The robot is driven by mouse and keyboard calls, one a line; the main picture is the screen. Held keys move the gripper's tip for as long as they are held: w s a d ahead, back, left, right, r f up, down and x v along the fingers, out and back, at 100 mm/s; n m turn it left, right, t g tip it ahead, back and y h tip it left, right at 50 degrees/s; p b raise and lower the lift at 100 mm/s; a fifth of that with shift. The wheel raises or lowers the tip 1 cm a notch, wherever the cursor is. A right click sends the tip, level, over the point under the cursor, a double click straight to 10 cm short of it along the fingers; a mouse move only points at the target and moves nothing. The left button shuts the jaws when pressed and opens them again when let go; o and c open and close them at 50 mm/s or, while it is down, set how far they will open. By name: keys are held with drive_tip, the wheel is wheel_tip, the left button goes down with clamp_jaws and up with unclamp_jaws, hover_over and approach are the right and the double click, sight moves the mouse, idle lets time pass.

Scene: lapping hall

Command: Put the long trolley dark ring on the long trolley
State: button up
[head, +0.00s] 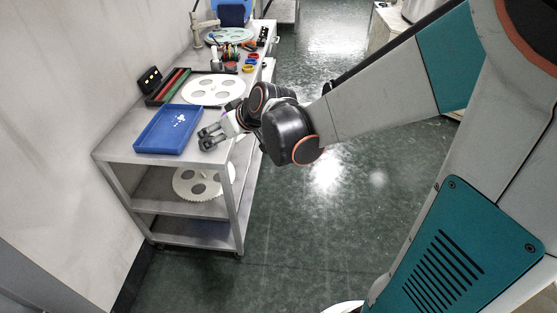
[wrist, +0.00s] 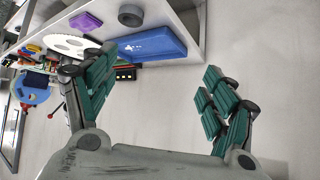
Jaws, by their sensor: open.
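The long trolley (head: 120,147) is a grey metal bench with lower shelves, along the wall at the left of the head view. Its pale top (wrist: 183,14) also shows in the wrist view. A dark grey ring (wrist: 131,15) with a small hole appears to lie flat on this top, beside the blue tray. I cannot make the ring out in the head view, where my gripper and arm cover part of the top. My gripper (head: 206,138) is over the trolley's near right part. In the wrist view my gripper (wrist: 152,82) is spread open and empty, apart from the ring.
A blue tray (head: 152,140) with small pale pieces lies left of my gripper. Beyond are a white disc with holes (head: 214,101), red and green strips, and coloured rings. A purple piece (wrist: 86,21) lies near the dark ring. Another white disc sits below.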

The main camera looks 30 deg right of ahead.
drive_tip(key=s+r+m+g+h, duration=0.2)
drive_tip(key=s+r+h, duration=0.1)
drive_tip(key=s, duration=2)
drive_tip(key=shift+s+d+m, duration=0.2)
drive_tip(key=shift+d+m, duration=0.1)
drive_tip(key=shift+d, duration=0.1)
